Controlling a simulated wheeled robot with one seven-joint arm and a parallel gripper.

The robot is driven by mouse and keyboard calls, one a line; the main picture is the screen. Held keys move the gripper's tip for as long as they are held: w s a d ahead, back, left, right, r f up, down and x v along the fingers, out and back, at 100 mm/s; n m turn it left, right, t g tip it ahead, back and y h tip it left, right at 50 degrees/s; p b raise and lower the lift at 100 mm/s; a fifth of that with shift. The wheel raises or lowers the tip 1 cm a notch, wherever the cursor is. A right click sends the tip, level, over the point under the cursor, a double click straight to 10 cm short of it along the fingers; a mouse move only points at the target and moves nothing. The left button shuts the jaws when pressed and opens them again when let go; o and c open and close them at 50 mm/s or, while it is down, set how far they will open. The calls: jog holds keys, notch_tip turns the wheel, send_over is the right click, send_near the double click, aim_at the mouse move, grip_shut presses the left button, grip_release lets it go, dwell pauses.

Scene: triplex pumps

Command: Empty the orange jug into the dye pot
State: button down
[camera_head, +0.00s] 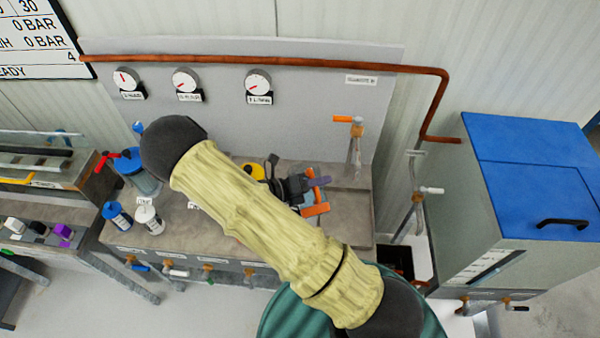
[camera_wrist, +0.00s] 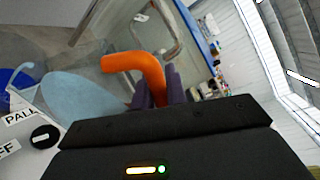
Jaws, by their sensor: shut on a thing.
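My gripper (camera_head: 318,182) is in the middle of the head view, over the grey bench, with its dark purple fingers partly behind my arm. In the wrist view, the fingers (camera_wrist: 160,92) are shut on a curved orange handle (camera_wrist: 133,63), which I take to be the orange jug's. Orange parts (camera_head: 315,210) also show beside the gripper in the head view. A pale blue oval surface (camera_wrist: 82,97) lies left of the handle in the wrist view; I cannot tell if it belongs to the jug. The jug's body and contents are not clearly visible. I cannot identify the dye pot for certain.
A blue canister (camera_head: 117,216) and a white canister (camera_head: 149,218) stand nearer. A tap with an orange lever (camera_head: 355,130) rises at the right rear. A blue-lidded cabinet (camera_head: 535,180) stands right.

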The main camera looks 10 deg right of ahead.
jog(key=shift+d+r, duration=0.1)
jog(key=shift+d, duration=0.05)
jog(key=shift+w, duration=0.15)
jog(key=shift+w+d+r, duration=0.1)
jog(key=shift+w, duration=0.15)
jog(key=shift+s+d, duration=0.1)
jog(key=shift+a+r+n, duration=0.15)
jog(key=shift+a+n, duration=0.15)
jog(key=shift+a, duration=0.25)
jog(key=shift+d, duration=0.3)
jog(key=shift+w+d+p, duration=0.2)
jog(key=shift+w+p, duration=0.1)
jog(key=shift+r, duration=0.1)
jog(key=shift+a+r, duration=0.1)
jog(key=shift+a, duration=0.05)
